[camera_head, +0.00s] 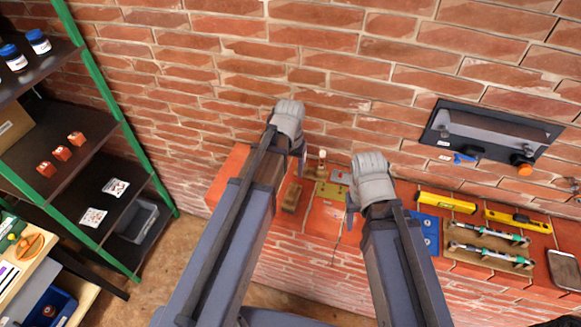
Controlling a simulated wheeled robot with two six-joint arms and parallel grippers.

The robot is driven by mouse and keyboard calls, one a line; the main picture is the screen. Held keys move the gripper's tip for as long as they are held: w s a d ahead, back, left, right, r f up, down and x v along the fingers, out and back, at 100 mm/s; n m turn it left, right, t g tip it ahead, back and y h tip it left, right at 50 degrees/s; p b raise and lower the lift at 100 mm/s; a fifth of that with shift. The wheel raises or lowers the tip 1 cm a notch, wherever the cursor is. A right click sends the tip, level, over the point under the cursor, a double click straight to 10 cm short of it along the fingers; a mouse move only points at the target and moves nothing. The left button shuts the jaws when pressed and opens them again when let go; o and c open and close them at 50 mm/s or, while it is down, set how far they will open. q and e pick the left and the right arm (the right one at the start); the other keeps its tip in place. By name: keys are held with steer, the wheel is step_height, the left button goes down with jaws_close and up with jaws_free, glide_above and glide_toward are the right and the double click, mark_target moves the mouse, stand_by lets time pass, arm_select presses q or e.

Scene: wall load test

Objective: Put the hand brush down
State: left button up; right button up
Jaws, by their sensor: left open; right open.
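The hand brush (292,197), which looks like a small brown block, lies on the red brick ledge (325,222) between my two arms. My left gripper (302,160) is up and right of the brush, largely hidden behind its own wrist and arm. It is open and apart from the brush. My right gripper (351,212) is over the ledge, to the right of the brush, and partly hidden by its wrist. It is open, and I see nothing in it.
A yellowish plate (329,191) and a small bottle (321,163) are beside the brush. Yellow levels (446,202), a board with rods (488,246) and a phone-like device (564,270) are on the right. A green-framed shelf (109,94) stands left.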

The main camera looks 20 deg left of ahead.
arm_select(q)
steer(key=s+d+m+y, duration=0.1)
steer(key=s+d+m, duration=0.2)
steer(key=s+d, duration=0.7)
steer(key=s, duration=0.3)
steer(key=shift+d, duration=0.25)
step_height(320, 180, down, 10)
steer(key=b, duration=1)
